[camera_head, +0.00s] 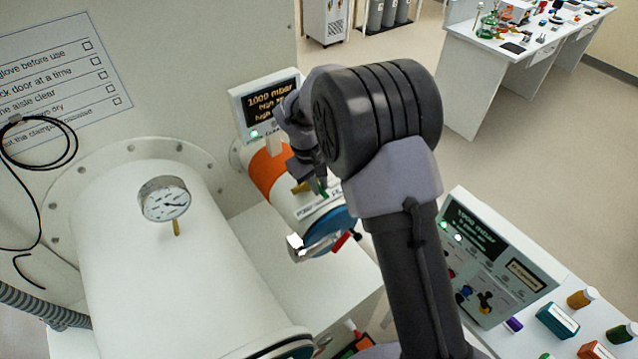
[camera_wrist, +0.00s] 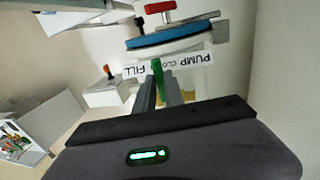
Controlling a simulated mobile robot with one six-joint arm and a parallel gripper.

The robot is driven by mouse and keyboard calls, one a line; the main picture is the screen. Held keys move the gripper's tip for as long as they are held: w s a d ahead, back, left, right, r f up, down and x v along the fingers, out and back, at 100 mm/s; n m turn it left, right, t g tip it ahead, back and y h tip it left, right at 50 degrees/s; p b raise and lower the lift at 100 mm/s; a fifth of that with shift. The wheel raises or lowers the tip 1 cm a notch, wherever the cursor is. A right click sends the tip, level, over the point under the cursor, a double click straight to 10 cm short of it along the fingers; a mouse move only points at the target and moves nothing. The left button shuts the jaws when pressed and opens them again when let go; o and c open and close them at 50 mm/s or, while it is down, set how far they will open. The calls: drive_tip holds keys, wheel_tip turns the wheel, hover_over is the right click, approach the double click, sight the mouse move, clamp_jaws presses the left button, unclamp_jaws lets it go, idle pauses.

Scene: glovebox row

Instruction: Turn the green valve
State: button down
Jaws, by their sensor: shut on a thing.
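The green valve handle (camera_wrist: 157,72) stands upright between the two fingers of my gripper (camera_wrist: 159,88) in the wrist view. My gripper is shut on it. In the head view a small bit of the green handle (camera_head: 321,187) shows beside a brass fitting (camera_head: 300,188), on the small white cylinder with an orange band. My gripper (camera_head: 312,178) and arm hide most of the valve there. A white label (camera_wrist: 190,65) with "PUMP", "FILL" and a partly covered word lies just behind the handle.
A blue round door (camera_wrist: 170,37) with a red handle (camera_wrist: 158,7) closes the small cylinder. A pressure gauge (camera_head: 164,199) stands on the large white cylinder at left. A display (camera_head: 267,102) is behind my gripper. A control panel (camera_head: 490,255) and bottles stand at right.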

drive_tip(key=shift+a, duration=0.1)
drive_tip(key=shift+s+a+m+b, duration=0.2)
drive_tip(key=shift+a+m+b, duration=0.25)
drive_tip(key=shift+m+b, duration=0.5)
drive_tip(key=m, duration=0.1)
drive_tip(key=a+m, duration=0.1)
drive_tip(key=m, duration=0.1)
drive_tip(key=shift+s+a+g+b, duration=0.1)
drive_tip(key=shift+a+g+b, duration=0.15)
drive_tip(key=shift+g+b, duration=0.15)
drive_tip(key=w+a+m+g+p, duration=0.1)
drive_tip(key=a+m, duration=0.4)
drive_tip(key=m, duration=0.8)
drive_tip(key=shift+w+a+g+y+p, duration=0.35)
drive_tip(key=shift+w+g, duration=0.25)
drive_tip(key=shift+w, duration=0.5)
drive_tip(key=shift+r, duration=0.1)
drive_tip(key=c, duration=1.4)
unclamp_jaws()
drive_tip(key=shift+c, duration=0.2)
